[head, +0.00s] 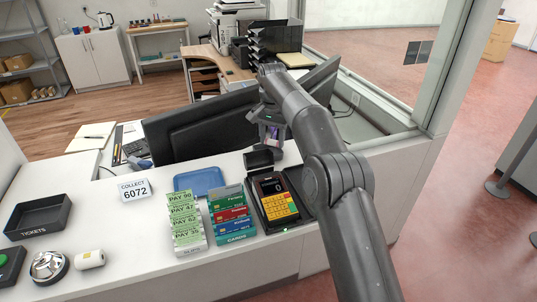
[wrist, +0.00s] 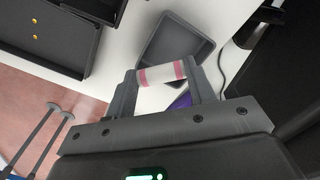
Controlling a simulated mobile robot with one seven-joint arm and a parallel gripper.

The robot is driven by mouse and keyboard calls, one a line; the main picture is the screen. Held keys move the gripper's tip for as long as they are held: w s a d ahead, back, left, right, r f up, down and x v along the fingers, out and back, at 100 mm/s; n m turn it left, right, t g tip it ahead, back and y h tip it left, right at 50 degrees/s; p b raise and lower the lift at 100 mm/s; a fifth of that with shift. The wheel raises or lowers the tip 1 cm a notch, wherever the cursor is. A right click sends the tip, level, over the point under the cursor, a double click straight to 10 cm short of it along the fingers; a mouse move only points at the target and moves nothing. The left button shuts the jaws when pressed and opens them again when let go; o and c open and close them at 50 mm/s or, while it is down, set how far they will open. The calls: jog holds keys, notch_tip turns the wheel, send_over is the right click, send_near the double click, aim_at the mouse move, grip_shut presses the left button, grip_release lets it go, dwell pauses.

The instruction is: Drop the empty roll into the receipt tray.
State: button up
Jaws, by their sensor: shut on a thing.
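The roll (wrist: 162,74), white with pink bands near its ends, is clamped crosswise between the fingertips of my gripper (wrist: 162,78). In the wrist view a small grey open tray (wrist: 204,47) lies below and beyond the roll; its visible floor looks empty. The roll appears above the tray's near part, apart from it. In the head view my gripper (head: 270,139) hangs just behind a small dark tray (head: 262,159) behind the calculator; this seems to be the same tray. I see no label on it. The roll is hardly visible there.
Black monitors (head: 200,126) stand behind. A black TICKETS tray (head: 38,217) and another white roll (head: 90,259) lie far left.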

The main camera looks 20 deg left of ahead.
jog(key=shift+f, duration=1.05)
jog(key=o, duration=1.6)
notch_tip(320, 180, up, 6)
jog(key=shift+r, duration=0.75)
